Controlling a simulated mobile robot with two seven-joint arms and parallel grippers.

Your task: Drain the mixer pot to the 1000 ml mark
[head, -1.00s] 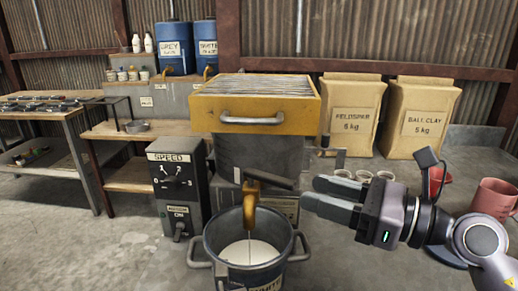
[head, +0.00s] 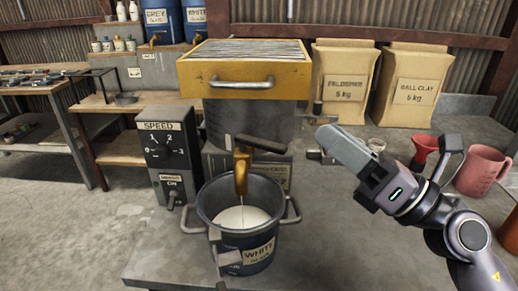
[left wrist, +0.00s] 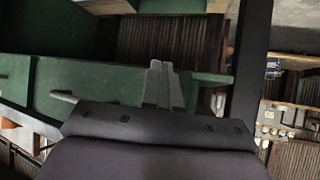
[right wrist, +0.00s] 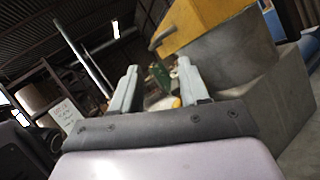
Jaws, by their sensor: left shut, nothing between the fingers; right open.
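The mixer is a grey vessel (head: 250,120) topped by a yellow frame (head: 244,84) with a handle. Below it, a yellow tap (head: 241,170) with a dark lever (head: 262,143) pointing right hangs over a dark blue pot (head: 255,262) labelled WHITE. A thin pale stream runs from the tap into white liquid (head: 240,217) in the pot. I cannot make out a 1000 ml mark. My right gripper (head: 352,146) is open and empty, right of the lever and apart from it. My left gripper (left wrist: 163,84) is shut and empty, seen only in the left wrist view.
A SPEED control box (head: 170,155) stands left of the pot. Feldspar (head: 344,85) and ball clay (head: 415,88) bags stand behind on the right. A pink jug (head: 482,170) and a red funnel (head: 425,150) are beside my right arm. The bench front right of the pot is clear.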

